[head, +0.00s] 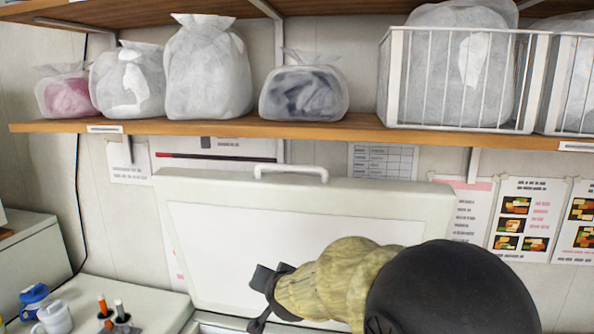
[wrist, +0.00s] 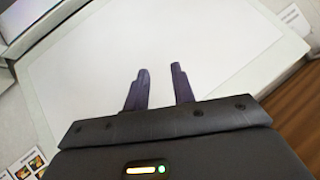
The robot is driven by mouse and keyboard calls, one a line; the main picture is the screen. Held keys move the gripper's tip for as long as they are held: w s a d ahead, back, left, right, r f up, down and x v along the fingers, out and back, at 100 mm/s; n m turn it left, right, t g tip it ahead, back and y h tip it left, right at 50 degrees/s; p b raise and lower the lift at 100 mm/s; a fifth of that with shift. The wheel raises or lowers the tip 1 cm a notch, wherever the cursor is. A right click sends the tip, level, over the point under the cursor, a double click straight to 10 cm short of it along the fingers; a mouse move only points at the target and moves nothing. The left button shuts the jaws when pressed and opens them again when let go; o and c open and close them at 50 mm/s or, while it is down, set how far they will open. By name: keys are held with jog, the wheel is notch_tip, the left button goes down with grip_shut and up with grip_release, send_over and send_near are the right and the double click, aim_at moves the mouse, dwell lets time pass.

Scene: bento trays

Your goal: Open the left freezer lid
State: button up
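The freezer lid (head: 390,197) stands raised and leans back near the wall in the head view, with its pale inner side facing me and a white handle (head: 290,170) on its top edge. In the wrist view the lid's inner panel (wrist: 160,60) fills most of the picture. My gripper (head: 262,290) is in front of the lid's lower middle. In the wrist view its two dark fingers (wrist: 161,85) are apart with nothing between them. I cannot tell if they touch the lid. My arm hides the lid's lower right part and most of the freezer opening.
A wooden shelf (head: 250,127) with several wrapped bags and white wire baskets (head: 460,80) runs above the lid. A white counter (head: 120,295) at lower left holds a white cup (head: 53,318), a blue-topped item (head: 34,295) and markers. Posters hang on the wall at right.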

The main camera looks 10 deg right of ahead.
aim_at(295, 169)
jog(key=w+a+r+m+t+h, duration=0.1)
jog(key=w+r+m+t+h, duration=0.3)
jog(key=r, duration=0.4)
jog(key=w+a+r+m+t+h, duration=0.1)
jog(key=w+a+r+m+h, duration=0.1)
jog(key=w+r+m, duration=0.4)
jog(key=s+r+m+g+h, duration=0.4)
jog(key=s+r+m+h, duration=0.1)
jog(key=m, duration=0.6)
jog(key=shift+s+a+r+m+h+b, duration=0.35)
jog(key=shift+r+h, duration=0.45)
jog(key=shift+h, duration=0.4)
jog(key=shift+w, duration=0.1)
jog(key=p+x, duration=0.6)
jog(key=x, duration=1.1)
jog(key=shift+w+d+f+p, duration=0.15)
jog(key=shift+d+p, duration=0.1)
jog(key=shift+p, duration=0.15)
